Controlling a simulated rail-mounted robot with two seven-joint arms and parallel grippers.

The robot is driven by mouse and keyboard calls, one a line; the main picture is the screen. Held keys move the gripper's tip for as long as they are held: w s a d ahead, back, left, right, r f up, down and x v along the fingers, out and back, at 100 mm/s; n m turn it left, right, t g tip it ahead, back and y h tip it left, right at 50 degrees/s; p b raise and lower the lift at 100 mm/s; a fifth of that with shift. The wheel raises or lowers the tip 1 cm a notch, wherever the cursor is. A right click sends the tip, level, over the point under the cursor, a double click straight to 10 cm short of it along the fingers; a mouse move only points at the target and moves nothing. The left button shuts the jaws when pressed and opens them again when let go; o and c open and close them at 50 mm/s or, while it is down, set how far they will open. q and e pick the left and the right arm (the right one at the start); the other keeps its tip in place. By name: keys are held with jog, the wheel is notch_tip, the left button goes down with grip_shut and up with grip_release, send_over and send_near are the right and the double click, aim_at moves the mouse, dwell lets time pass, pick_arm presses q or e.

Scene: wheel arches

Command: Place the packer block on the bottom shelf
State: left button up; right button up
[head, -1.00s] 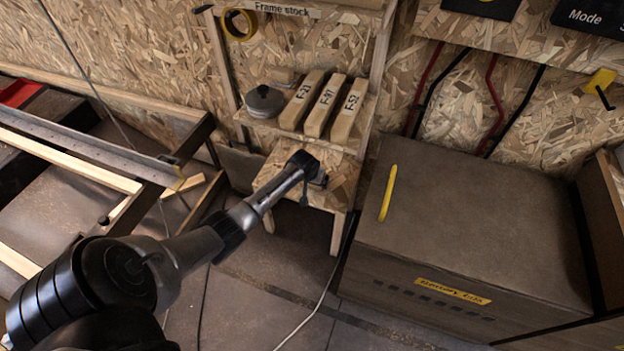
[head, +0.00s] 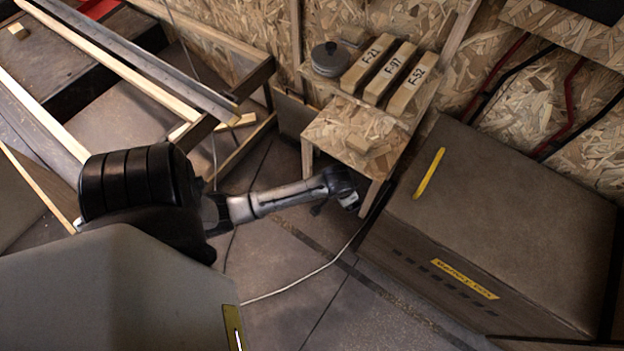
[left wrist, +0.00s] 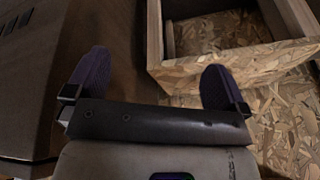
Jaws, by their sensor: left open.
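A small pale wooden block (head: 366,143), which looks like the packer block, lies on the bottom shelf (head: 335,128) of the wooden stand in the head view, near its front right edge. Nothing is holding it. My left gripper (head: 349,203) is below and in front of that shelf, apart from the block. In the left wrist view the gripper (left wrist: 155,78) is open, its two purple fingers wide apart with nothing between them. I cannot make out the block for sure in that view. My right gripper is not in view.
The upper shelf holds frame blocks F-21 (head: 366,64), F-97 (head: 389,73) and F-52 (head: 412,84), and a round grey lidded thing (head: 332,60). A large battery box (head: 490,205) stands close on the right. A cable (head: 300,288) crosses the floor.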

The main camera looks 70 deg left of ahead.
pick_arm(q)
jog(key=s+d+r+m+h, duration=0.1)
jog(key=s+d+r+m, duration=0.1)
jog(key=s+d+r, duration=0.3)
jog(key=s+d+r+m+h, duration=0.1)
jog(key=s+d+r, duration=0.3)
jog(key=s+d, duration=0.5)
jog(key=shift+s+d+r+m, duration=0.2)
jog(key=shift+s+r+m, duration=0.2)
jog(key=shift+s, duration=0.75)
